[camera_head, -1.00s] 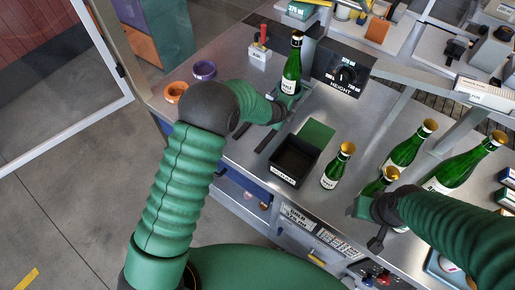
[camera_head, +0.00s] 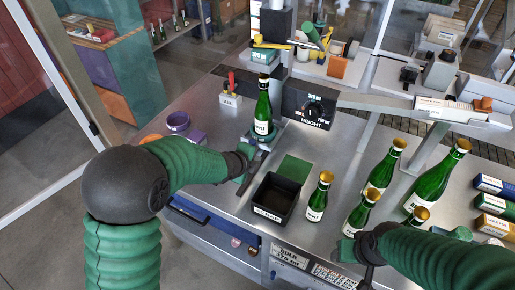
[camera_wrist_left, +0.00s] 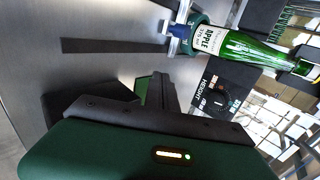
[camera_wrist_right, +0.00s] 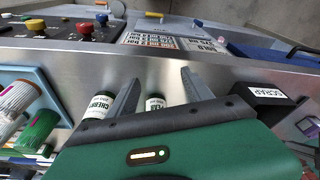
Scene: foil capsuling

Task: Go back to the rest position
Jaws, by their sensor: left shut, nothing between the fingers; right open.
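A green bottle (camera_head: 262,112) with a white label stands upright at the height station; the left wrist view also shows this bottle (camera_wrist_left: 240,47), with "APPLE" on its label. My left gripper (camera_head: 249,166) is shut and empty, in front of this bottle and apart from it, left of the black scrap bin. In the left wrist view its fingers (camera_wrist_left: 158,90) are together. My right gripper (camera_head: 350,252) is open at the front right, near several standing bottles. In the right wrist view its fingers (camera_wrist_right: 162,88) are apart, with a labelled bottle (camera_wrist_right: 155,103) seen between them.
The black scrap bin (camera_head: 260,208) stands mid-table, with a gold-topped bottle (camera_head: 318,198) right of it. Several green bottles (camera_head: 435,185) stand at the right, beside small boxes (camera_head: 492,204).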

